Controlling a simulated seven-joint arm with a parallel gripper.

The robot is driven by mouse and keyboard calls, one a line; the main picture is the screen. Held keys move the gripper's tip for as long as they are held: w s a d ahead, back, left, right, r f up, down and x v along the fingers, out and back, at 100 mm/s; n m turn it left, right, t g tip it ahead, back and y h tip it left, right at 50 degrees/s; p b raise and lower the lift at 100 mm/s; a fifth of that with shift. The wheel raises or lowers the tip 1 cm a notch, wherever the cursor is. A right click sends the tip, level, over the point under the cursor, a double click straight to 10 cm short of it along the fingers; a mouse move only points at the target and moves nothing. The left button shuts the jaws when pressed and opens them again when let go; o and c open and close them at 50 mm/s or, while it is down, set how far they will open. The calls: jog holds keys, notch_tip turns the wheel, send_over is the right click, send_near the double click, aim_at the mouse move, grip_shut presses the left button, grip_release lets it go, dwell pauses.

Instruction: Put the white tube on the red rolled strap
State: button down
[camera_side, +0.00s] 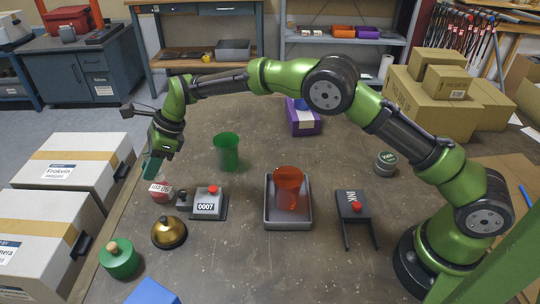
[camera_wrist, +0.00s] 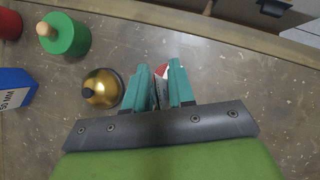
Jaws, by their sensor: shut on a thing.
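My gripper (camera_side: 151,172) is at the left of the table, pointing down, its teal fingers close together with a narrow gap. In the wrist view the gripper (camera_wrist: 161,85) has a small white and red patch (camera_wrist: 161,71) between its fingertips. A white piece with dark lettering (camera_side: 158,187), probably the white tube, shows right at the fingertips in the side view. The red round thing (camera_side: 161,196), likely the red rolled strap, is directly below and behind it. The fingers hide much of both. I cannot tell whether the white piece touches the red one.
A brass bell (camera_side: 169,233), a green knobbed weight (camera_side: 118,260) and a grey counter (camera_side: 207,204) stand close around. A green cup (camera_side: 227,152) is behind to the right. A grey tray (camera_side: 289,222) holds an orange cup (camera_side: 288,190). White boxes (camera_side: 75,168) stand at the left edge.

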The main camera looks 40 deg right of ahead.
jog(key=shift+w+a, duration=0.2)
jog(key=shift+w, duration=0.2)
jog(key=shift+f, duration=1.8)
jog(key=c, duration=1)
grip_release()
jog(key=shift+f, duration=0.15)
jog(key=shift+o, duration=0.2)
